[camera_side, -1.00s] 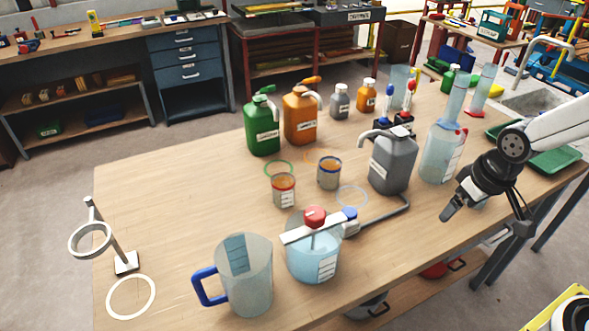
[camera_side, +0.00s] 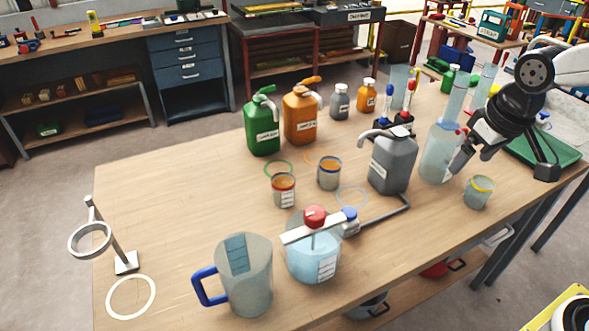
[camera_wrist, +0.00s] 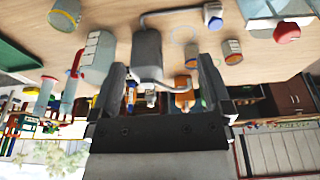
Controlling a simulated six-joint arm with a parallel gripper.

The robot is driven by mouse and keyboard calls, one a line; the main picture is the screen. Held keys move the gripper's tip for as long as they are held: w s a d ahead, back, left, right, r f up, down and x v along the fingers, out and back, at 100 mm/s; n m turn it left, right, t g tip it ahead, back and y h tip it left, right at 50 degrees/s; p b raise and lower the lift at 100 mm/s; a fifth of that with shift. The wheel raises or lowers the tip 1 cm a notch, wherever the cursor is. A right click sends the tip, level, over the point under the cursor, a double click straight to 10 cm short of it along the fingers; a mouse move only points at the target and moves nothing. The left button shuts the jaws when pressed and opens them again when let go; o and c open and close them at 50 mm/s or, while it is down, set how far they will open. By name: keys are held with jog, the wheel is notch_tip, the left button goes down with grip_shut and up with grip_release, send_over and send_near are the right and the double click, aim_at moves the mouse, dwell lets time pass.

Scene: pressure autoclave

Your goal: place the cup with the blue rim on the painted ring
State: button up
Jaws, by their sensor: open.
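The cup with the blue rim (camera_side: 329,174) stands upright on the table in the side view, behind the blue-capped bottle. A pale blue ring (camera_side: 352,197) lies just right of it, an orange ring (camera_side: 312,156) behind it, a green ring (camera_side: 279,169) to its left, and a white ring (camera_side: 131,297) at the front left corner. My gripper (camera_side: 502,168) is open and empty above the table's right end, well right of the cup. In the wrist view, my gripper (camera_wrist: 162,85) has its fingers apart.
A grey jug (camera_side: 391,165) and a tall flask (camera_side: 440,150) stand between my gripper and the cup. A red-rimmed cup (camera_side: 284,190) is close on its left. A stirred beaker (camera_side: 313,262) and a pitcher (camera_side: 246,275) stand in front. The table's left middle is clear.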

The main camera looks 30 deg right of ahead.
jog(key=w+a+m+t+h, duration=0.1)
jog(key=w+a, duration=0.2)
jog(key=w, duration=0.7)
jog(key=w+a+m+t, duration=0.1)
jog(key=w+a+m, duration=0.15)
jog(key=w, duration=0.75)
jog(key=w+a+m+t+h, duration=0.1)
jog(key=w+a, duration=0.2)
jog(key=w, duration=0.6)
notch_tip(320, 180, down, 13)
jog(key=shift+w+r, duration=0.2)
jog(key=shift+w, duration=0.1)
jog(key=shift+f, duration=0.1)
send_near(329, 168)
jog(key=shift+a+x, duration=0.2)
jog(key=shift+x, duration=0.9)
jog(key=shift+w, duration=0.1)
jog(key=shift+f, duration=0.55)
jog(key=shift+x, duration=2.5)
